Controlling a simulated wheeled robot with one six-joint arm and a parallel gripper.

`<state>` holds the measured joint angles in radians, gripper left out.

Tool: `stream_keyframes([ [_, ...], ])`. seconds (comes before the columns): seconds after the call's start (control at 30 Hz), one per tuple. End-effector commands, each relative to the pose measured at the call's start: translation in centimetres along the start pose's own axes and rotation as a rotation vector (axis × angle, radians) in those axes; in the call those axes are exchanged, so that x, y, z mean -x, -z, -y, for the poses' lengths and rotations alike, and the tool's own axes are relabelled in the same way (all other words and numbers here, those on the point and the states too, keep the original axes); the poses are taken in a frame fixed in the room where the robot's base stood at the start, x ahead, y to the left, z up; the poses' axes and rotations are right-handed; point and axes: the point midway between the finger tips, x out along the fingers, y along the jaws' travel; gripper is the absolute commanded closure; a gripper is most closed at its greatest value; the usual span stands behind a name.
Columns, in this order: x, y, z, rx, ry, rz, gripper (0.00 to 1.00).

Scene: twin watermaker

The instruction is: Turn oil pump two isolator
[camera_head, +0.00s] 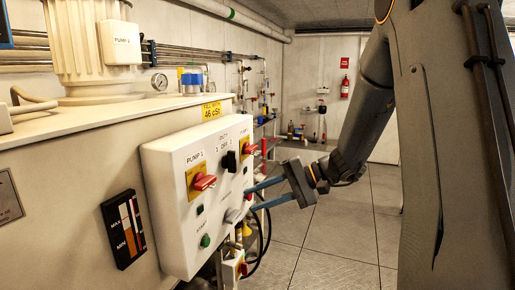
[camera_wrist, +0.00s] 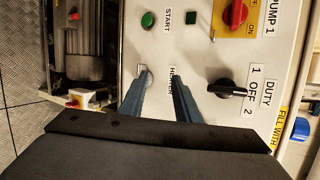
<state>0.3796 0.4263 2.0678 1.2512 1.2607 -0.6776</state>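The pump two isolator (camera_head: 249,149) is a red rotary handle on a yellow plate at the far upper end of the white control panel (camera_head: 168,205), its label partly cut off by the view angle. It does not show in the wrist view. My gripper (camera_head: 246,200) is open and empty, its two blue fingers parted in front of the panel's lower far part, below the isolator. In the wrist view the fingers (camera_wrist: 160,76) point at the panel around the heater label, with a grey knob by the left fingertip. Contact cannot be told.
The panel also carries the red pump 1 isolator (camera_head: 204,182), the black duty switch (camera_head: 230,162) and a green start button (camera_wrist: 149,19). A small box with a red switch (camera_head: 242,268) sits below. Open tiled floor (camera_head: 335,235) lies to the right.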

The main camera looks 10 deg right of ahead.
Motion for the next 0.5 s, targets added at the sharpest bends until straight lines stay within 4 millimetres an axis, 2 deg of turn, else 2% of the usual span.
stream_keyframes([
  [0.03, 1.6, 2.6, 1.8, 0.012, 0.104, -0.048, 0.70],
  [0.1, 3.8, 5.5, 4.0, 0.045, 0.230, -0.110, 0.70],
  [0.2, 6.6, 8.5, 6.2, 0.091, 0.360, -0.187, 0.70],
  [0.33, 8.8, 10.4, 7.6, 0.129, 0.447, -0.245, 0.70],
  [0.4, 8.9, 10.8, 8.0, 0.136, 0.464, -0.255, 0.70],
  [0.5, 8.1, 11.0, 8.7, 0.139, 0.468, -0.257, 0.70],
])
